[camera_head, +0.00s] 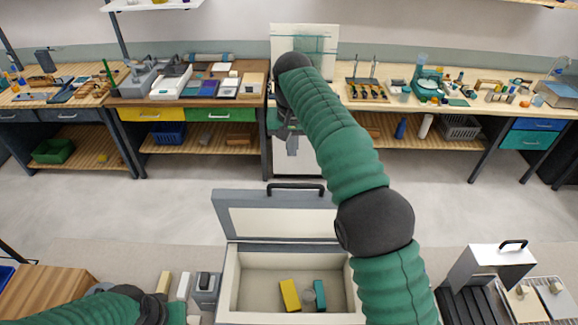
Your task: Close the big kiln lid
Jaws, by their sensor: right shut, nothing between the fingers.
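The big kiln (237,285) is a pale-lined box at the bottom centre. Its grey-framed lid (225,215) stands raised on the far side, with a black handle (297,187) along its top edge. The lid's right part is hidden behind my right arm. My right gripper (291,150) is shut and empty, hanging beyond and above the handle in the picture, apart from it. A yellow block (290,295) and a teal block (320,295) lie inside the kiln, with a small grey round thing between them. My left arm shows at the bottom left; its gripper is not visible.
A smaller metal box (490,266) with a black handle stands at the right, beside a tray (550,291). A wooden block (45,292) and a small grey object (206,288) are left of the kiln. Cluttered benches line the back wall, with open floor before them.

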